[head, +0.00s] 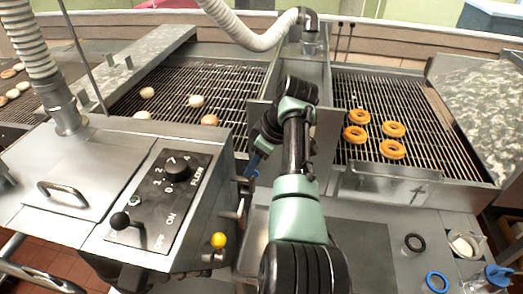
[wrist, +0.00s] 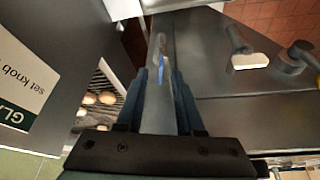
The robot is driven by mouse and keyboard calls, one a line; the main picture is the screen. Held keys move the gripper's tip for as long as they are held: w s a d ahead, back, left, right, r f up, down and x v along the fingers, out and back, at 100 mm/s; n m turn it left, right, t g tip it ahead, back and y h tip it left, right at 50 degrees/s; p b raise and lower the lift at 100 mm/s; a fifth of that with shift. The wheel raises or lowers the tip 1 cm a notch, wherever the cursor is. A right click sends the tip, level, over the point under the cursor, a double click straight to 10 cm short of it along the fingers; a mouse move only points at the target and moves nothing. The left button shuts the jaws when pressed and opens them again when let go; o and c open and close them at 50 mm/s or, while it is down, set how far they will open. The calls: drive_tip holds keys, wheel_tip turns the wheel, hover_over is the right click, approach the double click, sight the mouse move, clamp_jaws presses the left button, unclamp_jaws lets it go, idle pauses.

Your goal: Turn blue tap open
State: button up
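A small blue piece (wrist: 160,62), which looks like the blue tap's handle, shows in the wrist view just beyond and between my fingertips. A blue bit (head: 251,168) also shows in the head view below my wrist, beside the control box. I cannot tell there whether it is the tap or a finger. My gripper (wrist: 164,78) has its two dark fingers apart, with a strip of grey metal visible between them. I see no clear contact with the blue piece. The tap's body is mostly hidden in the head view by my arm.
A control panel (head: 165,195) with a dial and lever stands left of my gripper. A yellow knob (head: 219,241) sticks out from its side. A printed label (wrist: 22,80) is at left.

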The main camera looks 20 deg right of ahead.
drive_tip(key=b+v, duration=0.1)
drive_tip(key=v, duration=1.1)
drive_tip(key=shift+r+b, duration=0.2)
drive_tip(key=shift+b, duration=0.15)
drive_tip(key=w+a+r+m+t+h, duration=0.45)
drive_tip(key=w+r+t, duration=0.4)
drive_tip(key=r, duration=0.25)
drive_tip(key=s+a+r+m+t, duration=0.1)
drive_tip(key=s+a+r+t, duration=0.25)
drive_tip(key=r, duration=0.25)
drive_tip(key=s+a+r+t, duration=0.2)
drive_tip(key=a+r+t, duration=0.1)
drive_tip(key=a+r, duration=0.25)
drive_tip(key=s+a+r+m+t, duration=0.1)
drive_tip(key=s+a+r+t, duration=0.3)
drive_tip(key=s+r, duration=0.3)
drive_tip(key=s+a+r+m+t+y, duration=0.1)
drive_tip(key=s+a+r+t, duration=0.3)
drive_tip(key=s, duration=0.9)
wheel_tip(320, 180, up, 3)
drive_tip(key=shift+a+t, duration=0.4)
